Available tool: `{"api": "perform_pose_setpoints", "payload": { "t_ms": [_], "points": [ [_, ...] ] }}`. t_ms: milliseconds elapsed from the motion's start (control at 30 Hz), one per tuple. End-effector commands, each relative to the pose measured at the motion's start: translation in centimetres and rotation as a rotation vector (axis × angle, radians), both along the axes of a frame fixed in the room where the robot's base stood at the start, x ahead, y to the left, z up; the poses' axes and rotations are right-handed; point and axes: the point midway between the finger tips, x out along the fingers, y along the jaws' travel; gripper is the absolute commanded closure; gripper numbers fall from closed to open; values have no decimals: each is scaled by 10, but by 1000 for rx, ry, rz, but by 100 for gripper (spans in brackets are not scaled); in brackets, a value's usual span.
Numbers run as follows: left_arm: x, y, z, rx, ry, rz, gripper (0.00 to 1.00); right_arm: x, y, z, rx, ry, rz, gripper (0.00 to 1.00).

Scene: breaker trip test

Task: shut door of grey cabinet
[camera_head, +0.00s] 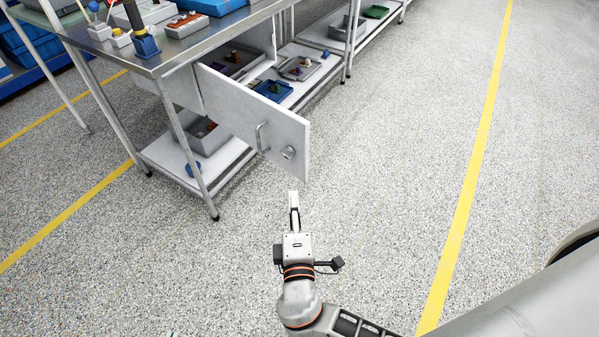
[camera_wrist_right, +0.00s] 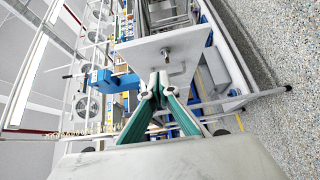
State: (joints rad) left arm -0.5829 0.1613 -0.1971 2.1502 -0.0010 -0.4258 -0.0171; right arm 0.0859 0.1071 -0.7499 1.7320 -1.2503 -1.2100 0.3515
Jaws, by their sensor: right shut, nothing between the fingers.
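The grey cabinet (camera_head: 262,38) sits under the steel workbench, partly hidden by the benchtop and its own door. Its door (camera_head: 232,98) stands open, swung out into the aisle. The door has a bar handle (camera_head: 261,137) and a round lock (camera_head: 288,152) near its free edge. My right gripper (camera_head: 294,196) is shut and empty, just below the door's free lower corner in the head view. In the right wrist view, the closed fingertips (camera_wrist_right: 160,84) point at the door panel (camera_wrist_right: 145,50); I cannot tell whether they touch it. My left gripper is not in view.
The workbench (camera_head: 165,62) carries bins and small parts. Its lower shelf (camera_head: 165,152) holds a grey bin (camera_head: 212,150), and trays lie on shelving behind the door. Bench legs (camera_head: 190,150) stand left of the door. The speckled floor (camera_head: 390,140) to the right is clear.

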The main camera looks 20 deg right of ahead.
Motion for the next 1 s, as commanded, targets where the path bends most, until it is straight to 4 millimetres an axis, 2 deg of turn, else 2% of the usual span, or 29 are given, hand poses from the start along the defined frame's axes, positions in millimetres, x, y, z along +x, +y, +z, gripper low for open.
{"api": "perform_pose_setpoints", "payload": {
  "t_ms": [167, 267, 700, 800, 1000],
  "points": [
    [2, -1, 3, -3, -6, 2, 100, 8, -1, 5, -15, -20, -2, 100],
    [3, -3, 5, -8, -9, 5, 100, 20, -4, 6, -14, -20, -2, 100],
    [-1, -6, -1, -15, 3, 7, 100, 101, -27, 5, -14, -18, -3, 100],
    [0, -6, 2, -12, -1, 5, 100, 107, -42, 5, -16, -16, -3, 100],
    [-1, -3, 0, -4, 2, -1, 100, 115, -58, 5, -14, -15, -1, 100]
  ]
}}
